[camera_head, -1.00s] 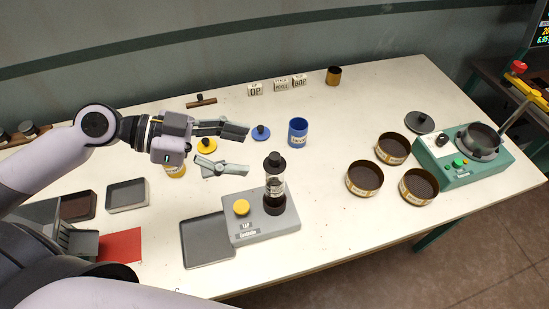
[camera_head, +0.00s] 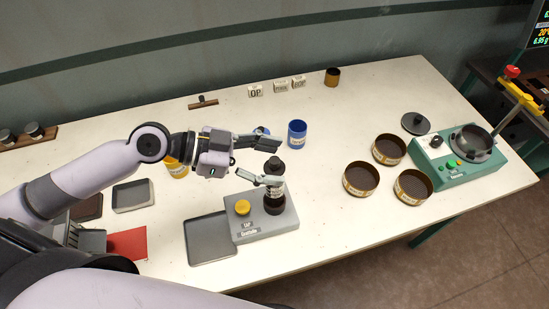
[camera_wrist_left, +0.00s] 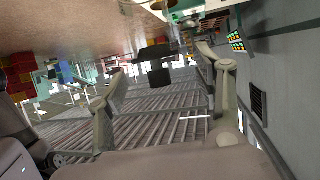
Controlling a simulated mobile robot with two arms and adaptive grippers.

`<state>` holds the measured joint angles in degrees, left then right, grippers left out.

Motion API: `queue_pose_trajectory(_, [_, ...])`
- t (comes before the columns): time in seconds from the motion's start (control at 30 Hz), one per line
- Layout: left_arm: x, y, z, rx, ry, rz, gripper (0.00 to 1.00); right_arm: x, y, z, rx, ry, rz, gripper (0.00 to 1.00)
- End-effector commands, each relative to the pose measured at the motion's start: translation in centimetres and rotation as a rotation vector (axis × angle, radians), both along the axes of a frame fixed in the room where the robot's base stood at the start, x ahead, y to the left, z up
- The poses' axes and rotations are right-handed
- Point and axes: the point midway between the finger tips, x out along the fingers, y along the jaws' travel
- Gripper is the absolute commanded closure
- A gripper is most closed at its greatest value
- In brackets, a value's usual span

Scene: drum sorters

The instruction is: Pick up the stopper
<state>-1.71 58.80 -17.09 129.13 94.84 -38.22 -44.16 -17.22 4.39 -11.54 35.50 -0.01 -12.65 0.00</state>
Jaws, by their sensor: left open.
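The black stopper (camera_head: 274,163) sits on top of the clear cylinder (camera_head: 274,188), which stands upright on the grey tapping device (camera_head: 262,222). My left gripper (camera_head: 274,160) is open and empty, and comes in from the left. In the head view one finger is behind the stopper and the other is in front of the cylinder. Contact cannot be told. In the left wrist view a dark object (camera_wrist_left: 158,70), which looks like the stopper, is between the open fingers. My right gripper is not in view.
A blue cup (camera_head: 297,134) stands close behind the gripper, with a blue lid (camera_head: 262,130) partly hidden beside it. A yellow cup (camera_head: 177,169) is left, partly covered by my arm. A grey tray (camera_head: 211,240) lies beside the device. Several sieves (camera_head: 361,179) stand to the right.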

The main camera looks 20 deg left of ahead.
Motion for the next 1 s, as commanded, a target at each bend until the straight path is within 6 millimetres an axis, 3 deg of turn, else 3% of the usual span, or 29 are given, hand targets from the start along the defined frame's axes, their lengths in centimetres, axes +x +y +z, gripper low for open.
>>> queue_pose_trajectory(0.4, [0.4, -1.03, -0.48, 0.001, -0.001, -0.002, 0.39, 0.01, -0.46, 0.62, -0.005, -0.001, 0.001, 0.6])
queue_pose_trajectory(1.0, [0.37, -1.01, -0.46, 0.001, 0.0, -0.001, 0.79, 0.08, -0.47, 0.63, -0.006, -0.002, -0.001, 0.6])
